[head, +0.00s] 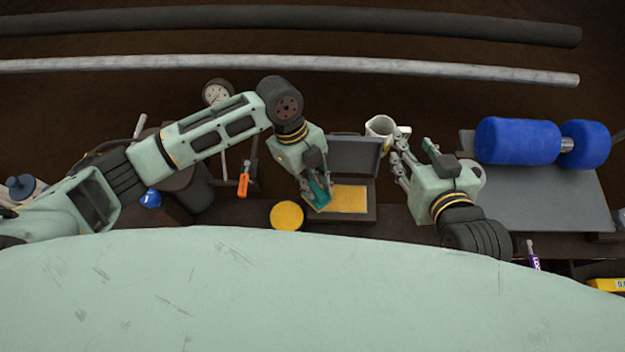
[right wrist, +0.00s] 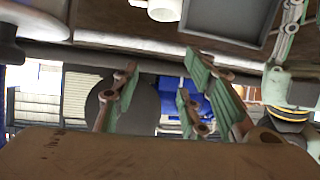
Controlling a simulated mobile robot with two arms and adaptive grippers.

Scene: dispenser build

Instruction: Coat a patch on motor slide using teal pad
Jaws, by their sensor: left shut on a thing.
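The teal pad (head: 319,194) is in my left gripper (head: 315,190), whose fingers are shut on it. The pad is at the left part of the yellow surface (head: 349,199) inside an open dark case (head: 355,154); whether it touches that surface I cannot tell. A grey flat plate (head: 560,197) at the right bears a blue cylindrical body (head: 517,141); I cannot tell if this is the motor slide. My right gripper (head: 402,155) is open, its fingers apart, beside a white mug. It also shows in the right wrist view (right wrist: 158,95), empty.
The white mug (head: 380,128) stands behind the case's right side. A round yellow-topped thing (head: 287,215) is left of the case. An orange-handled tool (head: 244,182) lies further left. Two long bars (head: 290,64) cross the back. A pale green surface (head: 300,295) fills the front.

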